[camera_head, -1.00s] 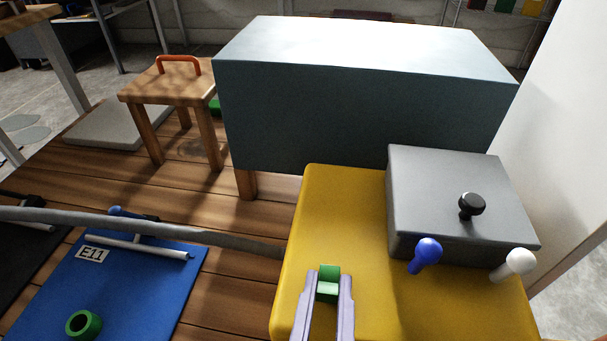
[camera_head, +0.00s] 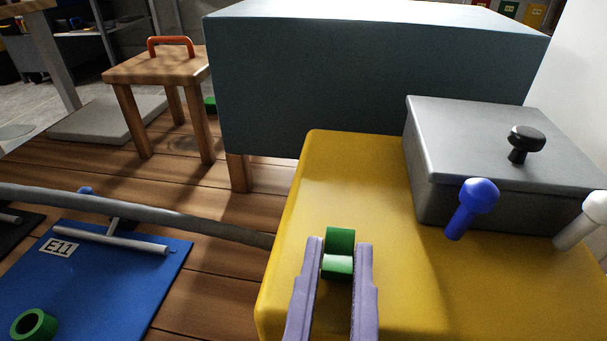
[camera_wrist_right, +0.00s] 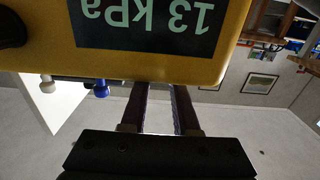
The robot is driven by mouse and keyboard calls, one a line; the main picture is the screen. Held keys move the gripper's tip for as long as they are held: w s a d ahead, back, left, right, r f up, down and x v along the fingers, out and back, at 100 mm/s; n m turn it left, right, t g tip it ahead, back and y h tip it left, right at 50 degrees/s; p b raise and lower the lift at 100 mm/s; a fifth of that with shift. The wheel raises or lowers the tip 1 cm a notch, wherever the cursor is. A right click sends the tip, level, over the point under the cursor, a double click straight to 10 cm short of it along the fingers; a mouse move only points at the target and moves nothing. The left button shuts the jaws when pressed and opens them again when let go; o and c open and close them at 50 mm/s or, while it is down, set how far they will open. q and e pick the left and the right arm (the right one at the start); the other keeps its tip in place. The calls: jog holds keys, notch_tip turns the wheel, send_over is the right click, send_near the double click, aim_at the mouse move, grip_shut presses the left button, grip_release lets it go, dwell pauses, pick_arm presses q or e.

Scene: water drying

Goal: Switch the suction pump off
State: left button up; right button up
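The suction pump has a yellow body (camera_head: 322,175) with a grey box (camera_head: 470,150) on top and a green two-part switch (camera_head: 338,255) at its near top. My right gripper (camera_head: 338,246) is at the switch, its two pale purple fingers apart, one on each side of the green part. I cannot tell whether they touch it. In the right wrist view the pump's yellow front (camera_wrist_right: 50,40) appears upside down with a display (camera_wrist_right: 145,28) reading 13 kPa. The gripper's parted fingers (camera_wrist_right: 160,90) show there too, while the switch is hidden. My left gripper is not in view.
A blue-handled lever (camera_head: 473,205), a white-handled lever (camera_head: 590,215) and a black knob (camera_head: 524,142) stand close to the right. A dark teal block (camera_head: 350,90) is behind the pump. A grey hose (camera_head: 130,208) crosses above a blue mat (camera_head: 100,285) at left.

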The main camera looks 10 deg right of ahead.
jog(key=o, duration=0.4)
jog(key=v, duration=1)
